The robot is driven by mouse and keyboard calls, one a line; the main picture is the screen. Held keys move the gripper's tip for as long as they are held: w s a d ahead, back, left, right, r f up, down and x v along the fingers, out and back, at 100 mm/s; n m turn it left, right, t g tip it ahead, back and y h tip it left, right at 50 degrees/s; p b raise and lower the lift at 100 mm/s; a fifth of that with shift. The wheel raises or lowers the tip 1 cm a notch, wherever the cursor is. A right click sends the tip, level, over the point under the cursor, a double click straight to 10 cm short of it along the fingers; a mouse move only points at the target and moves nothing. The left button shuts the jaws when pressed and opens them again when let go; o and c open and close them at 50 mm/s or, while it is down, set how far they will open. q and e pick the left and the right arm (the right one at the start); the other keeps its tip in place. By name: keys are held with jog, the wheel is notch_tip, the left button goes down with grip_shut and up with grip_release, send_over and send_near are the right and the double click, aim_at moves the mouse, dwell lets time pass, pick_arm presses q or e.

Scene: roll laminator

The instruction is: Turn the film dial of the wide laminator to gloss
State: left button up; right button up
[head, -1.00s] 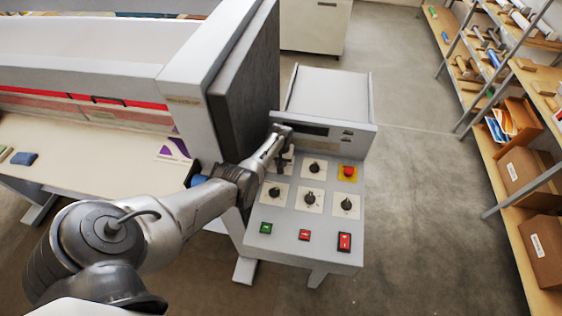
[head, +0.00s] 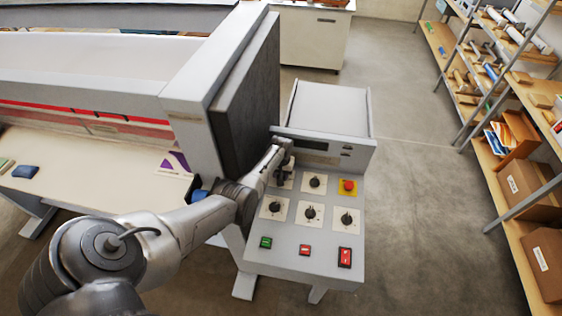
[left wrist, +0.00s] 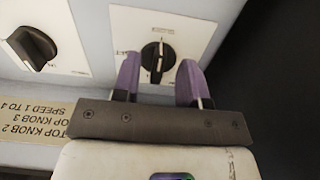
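The wide laminator (head: 185,105) fills the left of the head view, and its grey control panel (head: 327,228) stands at its right end. The panel bears several black dials on white plates. My left gripper (head: 283,166) is over the upper-left dial, which it mostly hides in the head view. In the left wrist view my left gripper (left wrist: 159,75) is open, with its purple fingers on either side of a black dial (left wrist: 158,56). I cannot tell whether they touch it. The dial's lettering is too small to read. My right gripper is not in view.
The neighbouring dial (left wrist: 32,47) and a yellow label (left wrist: 40,145) show in the left wrist view. A red stop button (head: 348,187), a green button (head: 265,243) and red switches (head: 345,257) sit on the panel. Shelves (head: 510,165) stand right, with clear floor between.

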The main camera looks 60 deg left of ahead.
pick_arm(q)
notch_tip(320, 180, up, 12)
jog(key=shift+r+p, duration=0.2)
jog(key=shift+p, duration=0.25)
dwell(0.5)
